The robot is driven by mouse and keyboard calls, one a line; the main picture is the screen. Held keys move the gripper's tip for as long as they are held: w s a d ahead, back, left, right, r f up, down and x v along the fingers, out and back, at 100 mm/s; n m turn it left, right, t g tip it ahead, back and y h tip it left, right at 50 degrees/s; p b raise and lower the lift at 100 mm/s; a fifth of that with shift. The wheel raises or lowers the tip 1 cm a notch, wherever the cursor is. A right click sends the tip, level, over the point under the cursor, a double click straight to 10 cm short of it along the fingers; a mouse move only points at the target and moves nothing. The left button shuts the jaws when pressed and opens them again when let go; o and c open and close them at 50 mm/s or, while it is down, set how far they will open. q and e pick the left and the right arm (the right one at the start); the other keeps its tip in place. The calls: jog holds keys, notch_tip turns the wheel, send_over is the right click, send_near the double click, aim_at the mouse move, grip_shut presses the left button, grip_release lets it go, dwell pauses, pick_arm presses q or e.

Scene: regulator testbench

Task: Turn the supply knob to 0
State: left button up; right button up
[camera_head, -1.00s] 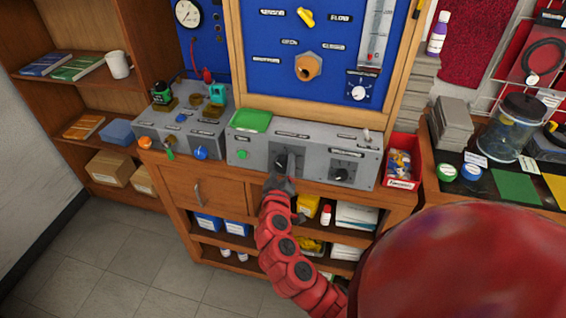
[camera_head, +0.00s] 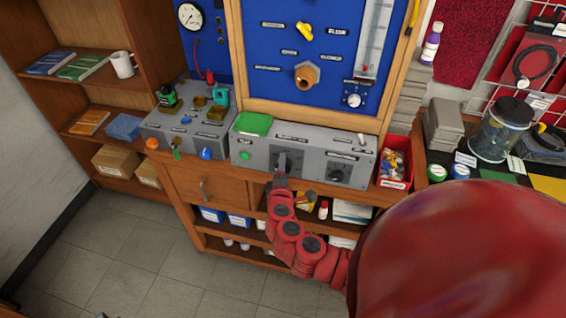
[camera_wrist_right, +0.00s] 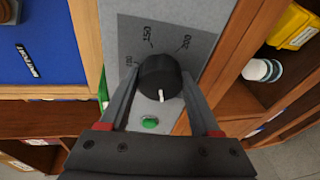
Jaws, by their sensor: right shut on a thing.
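A black knob (camera_wrist_right: 158,76) with a white pointer mark sits on the grey control box (camera_head: 248,160). Its dial is marked 150 and 200, with another number partly hidden at left. The pointer faces down in the right wrist view, away from 150 and 200. My right gripper (camera_wrist_right: 160,82) is shut on this knob, one finger on each side. In the head view the gripper (camera_head: 282,170) is at the box's middle knob, which it partly covers. A second black knob (camera_head: 336,174) is to its right. The box's labels are too small to read. My left gripper is out of view.
A green button (camera_wrist_right: 149,123) is close to the fingers in the right wrist view. A green tray (camera_head: 253,124) lies on the box. A red bin (camera_head: 394,165) stands right of it, a fittings block (camera_head: 185,130) left. The floor in front is clear.

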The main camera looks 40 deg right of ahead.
jog(key=shift+n+p, duration=0.75)
jog(key=shift+n, duration=0.35)
jog(key=o, duration=1.4)
jog(key=shift+r+p+v, duration=0.2)
jog(key=shift+p+v, duration=1)
jog(key=shift+v, duration=3.15)
jog(key=shift+r+p+v, duration=0.2)
jog(key=shift+p+v, duration=0.95)
jog(key=shift+v, duration=3.2)
